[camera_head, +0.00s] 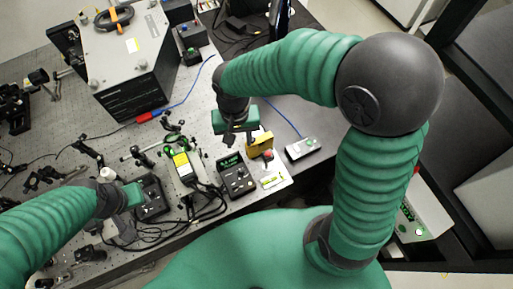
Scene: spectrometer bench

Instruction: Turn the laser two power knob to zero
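A black control box (237,182) with a lit green display and small knobs stands near the front edge of the bench. A second dark box (151,199) with knobs stands to its left. I cannot read which one is laser two, and knob settings are too small to tell. My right gripper (232,139) points down above the bench, behind the display box and apart from it. Its finger gap is not clear. My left gripper (138,194) is at the left edge of the second box and partly covers it; whether it touches a knob is unclear.
A yellow block (260,141) and a red button (267,155) are beside my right gripper. A white switch box (302,148) lies to the right. A yellow-labelled module (183,166) and black cables (205,205) lie between the boxes. A large grey instrument (125,50) stands behind.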

